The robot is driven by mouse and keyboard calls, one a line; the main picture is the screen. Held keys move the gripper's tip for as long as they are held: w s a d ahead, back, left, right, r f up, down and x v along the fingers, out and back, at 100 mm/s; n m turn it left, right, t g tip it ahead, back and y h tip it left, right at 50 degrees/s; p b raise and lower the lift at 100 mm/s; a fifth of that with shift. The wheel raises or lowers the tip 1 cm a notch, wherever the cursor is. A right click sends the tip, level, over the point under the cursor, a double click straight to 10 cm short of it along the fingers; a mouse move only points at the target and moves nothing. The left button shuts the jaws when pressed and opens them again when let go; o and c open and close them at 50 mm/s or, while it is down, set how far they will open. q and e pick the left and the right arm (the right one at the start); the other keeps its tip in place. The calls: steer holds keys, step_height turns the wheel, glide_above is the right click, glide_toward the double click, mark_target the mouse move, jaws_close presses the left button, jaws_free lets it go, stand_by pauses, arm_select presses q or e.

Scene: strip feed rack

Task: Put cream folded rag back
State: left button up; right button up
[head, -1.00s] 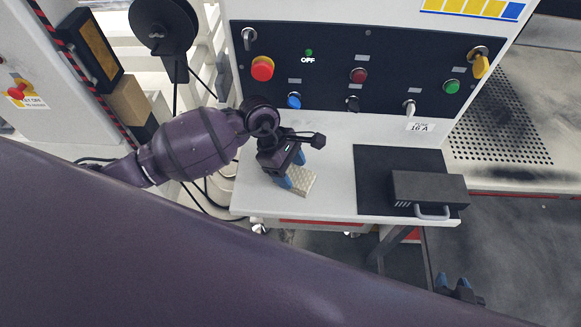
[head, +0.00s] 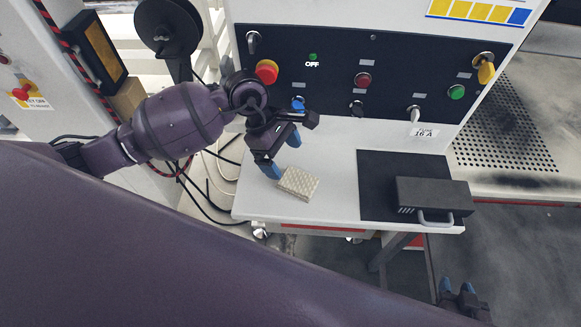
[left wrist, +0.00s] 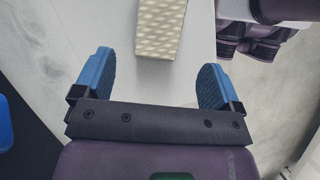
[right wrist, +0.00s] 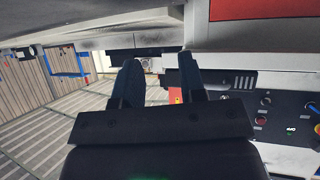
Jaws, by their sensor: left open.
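The cream folded rag (head: 298,183) lies flat on the white shelf below the control panel, left of the black mat. My left gripper (head: 283,157) is open and empty, just above and behind the rag. In the left wrist view the rag (left wrist: 161,28) shows ahead of the spread blue fingertips (left wrist: 152,75), apart from them. My right gripper (head: 457,288) is low at the bottom right of the head view, away from the shelf. In the right wrist view its two fingers (right wrist: 164,80) stand apart with nothing seen between them.
A dark box with a handle (head: 434,197) sits on the black mat (head: 379,172) at the shelf's right. The panel (head: 335,75) above carries a red button, knobs and switches. The white shelf (head: 330,200) is clear around the rag. Cables hang at the left.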

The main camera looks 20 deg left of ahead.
arm_select(q)
steer(key=v, duration=0.5)
steer(key=shift+a+r, duration=0.1)
steer(key=shift+r, duration=0.2)
arm_select(e)
steer(key=shift+w+f, duration=0.15)
steer(key=shift+f, duration=0.05)
